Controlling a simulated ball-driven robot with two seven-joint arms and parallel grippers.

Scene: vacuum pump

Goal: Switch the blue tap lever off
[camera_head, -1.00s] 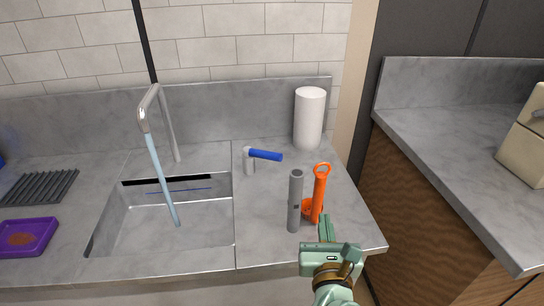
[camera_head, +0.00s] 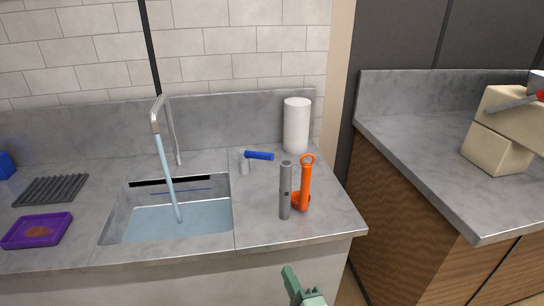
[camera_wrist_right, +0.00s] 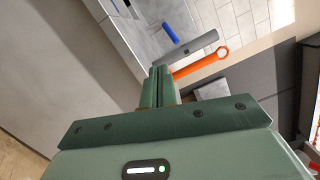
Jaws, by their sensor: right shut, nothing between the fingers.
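The blue tap lever (camera_head: 259,155) sticks out to the right from a short grey post on the counter, right of the sink. It also shows in the right wrist view (camera_wrist_right: 170,32). The tap (camera_head: 161,118) pours a stream of water into the sink (camera_head: 112,228), and water covers the sink floor. My right gripper (camera_head: 290,272) is shut and empty, low in front of the counter's front edge, well apart from the lever. In the right wrist view its closed fingers (camera_wrist_right: 160,72) point toward the counter. My left gripper is not in view.
A grey cylinder (camera_head: 285,190) and an orange pump with a ring handle (camera_head: 306,185) stand between my right gripper and the lever. A white roll (camera_head: 296,125) stands behind. A purple tray (camera_head: 37,231) and a dark rack (camera_head: 52,189) lie left of the sink.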

